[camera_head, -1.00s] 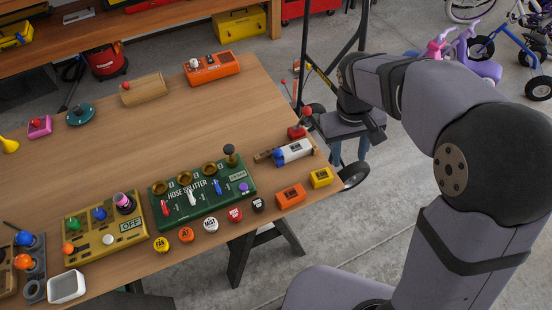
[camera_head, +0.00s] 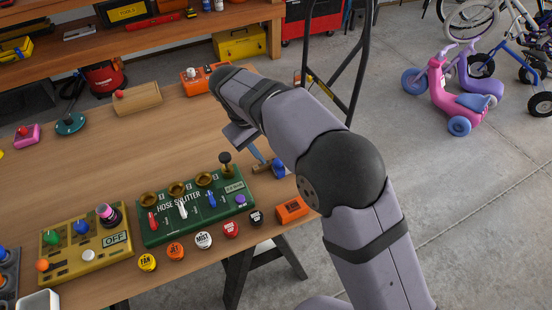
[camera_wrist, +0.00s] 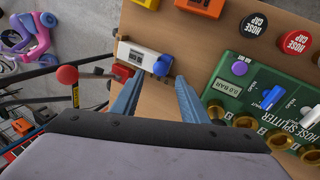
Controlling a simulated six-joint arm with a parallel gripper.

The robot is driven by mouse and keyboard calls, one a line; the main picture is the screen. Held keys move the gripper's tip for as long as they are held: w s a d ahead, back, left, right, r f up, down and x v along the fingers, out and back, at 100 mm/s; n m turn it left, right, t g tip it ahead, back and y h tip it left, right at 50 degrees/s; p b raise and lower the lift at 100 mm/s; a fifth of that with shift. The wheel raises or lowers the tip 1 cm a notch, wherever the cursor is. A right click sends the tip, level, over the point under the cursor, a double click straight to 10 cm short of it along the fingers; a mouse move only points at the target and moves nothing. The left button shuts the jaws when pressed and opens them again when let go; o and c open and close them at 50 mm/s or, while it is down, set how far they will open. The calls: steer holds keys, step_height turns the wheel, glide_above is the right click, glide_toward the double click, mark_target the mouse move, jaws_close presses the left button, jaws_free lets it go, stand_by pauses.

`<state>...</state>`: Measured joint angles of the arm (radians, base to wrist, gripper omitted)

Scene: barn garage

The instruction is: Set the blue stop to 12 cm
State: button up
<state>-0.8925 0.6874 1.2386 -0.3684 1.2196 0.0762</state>
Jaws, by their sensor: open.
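The blue stop (camera_wrist: 161,66) is a round blue knob at the right end of a white block with a dark display (camera_wrist: 133,55); I cannot read its figures. The block lies near the table's edge. In the camera_head view the blue stop (camera_head: 279,169) shows just beside my arm, which hides most of the block. My gripper (camera_wrist: 157,95) is open, its two blue-grey fingers pointing at the block, one on either side of the knob in the picture. I cannot tell that they touch anything. In the camera_head view my gripper is mostly hidden behind my arm.
A green hose splitter (camera_head: 197,207) stands close beside the block. Loose caps, such as a black one (camera_head: 257,217), and an orange box (camera_head: 292,209) lie along the near edge. A red ball-topped lever (camera_wrist: 67,75) is left of the gripper. The table's middle is clear.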

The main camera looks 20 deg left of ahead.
mark_target(277, 161)
steer(key=shift+p+x, duration=0.4)
steer(key=shift+x, duration=2.75)
